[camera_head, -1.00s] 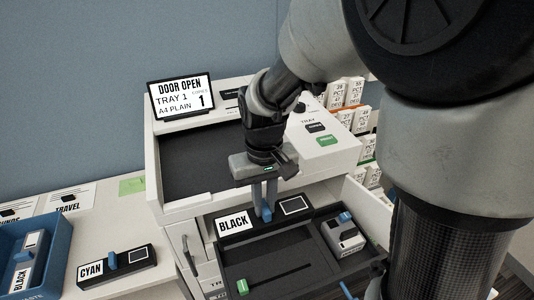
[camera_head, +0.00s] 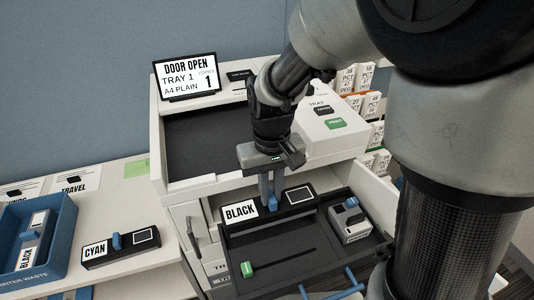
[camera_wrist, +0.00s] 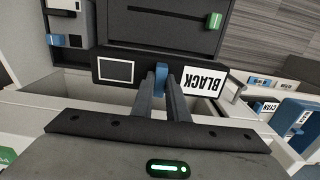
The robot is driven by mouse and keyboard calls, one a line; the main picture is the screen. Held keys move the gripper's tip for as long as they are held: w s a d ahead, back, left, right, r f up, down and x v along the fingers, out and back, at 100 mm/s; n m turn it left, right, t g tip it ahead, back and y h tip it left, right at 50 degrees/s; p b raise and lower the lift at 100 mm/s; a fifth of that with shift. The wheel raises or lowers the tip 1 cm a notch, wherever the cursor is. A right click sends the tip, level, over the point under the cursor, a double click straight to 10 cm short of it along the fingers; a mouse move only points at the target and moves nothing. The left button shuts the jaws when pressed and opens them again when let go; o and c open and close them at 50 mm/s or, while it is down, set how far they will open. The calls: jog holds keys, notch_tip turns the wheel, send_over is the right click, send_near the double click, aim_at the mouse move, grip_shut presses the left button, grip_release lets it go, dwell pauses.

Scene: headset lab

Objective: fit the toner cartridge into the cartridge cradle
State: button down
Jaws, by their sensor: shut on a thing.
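The toner cartridge labelled BLACK (camera_head: 296,211) is a long dark bar with a white label, a framed panel and a blue grip tab in the middle. It lies along the back of the printer's open dark drawer (camera_head: 290,242). My gripper (camera_head: 271,200) points down, shut on the blue tab. In the wrist view the tab (camera_wrist: 161,76) sits between my fingers, with the BLACK label (camera_wrist: 203,82) to the right. The cartridge looks level and parallel to the drawer's back edge. The cradle beneath it is hidden, so I cannot tell whether the cartridge is fully seated.
The printer screen (camera_head: 187,78) reads DOOR OPEN. A grey-white block with a blue tab (camera_head: 349,220) stands in the drawer's right side, and a green slider (camera_head: 247,269) at its front left. A CYAN cartridge (camera_head: 120,248) and a blue waste bin (camera_head: 58,240) are on the left counter.

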aim_at(270, 212)
jog(key=shift+f+b, duration=0.85)
jog(key=shift+f, duration=0.6)
jog(key=shift+f+b, duration=1.6)
jog(key=shift+f, duration=0.75)
dwell(0.5)
jog(key=c, duration=1.6)
grip_release()
jog(key=shift+c, duration=0.2)
notch_tip(270, 212, up, 18)
jog(key=p, duration=0.2)
jog(key=shift+f, duration=0.25)
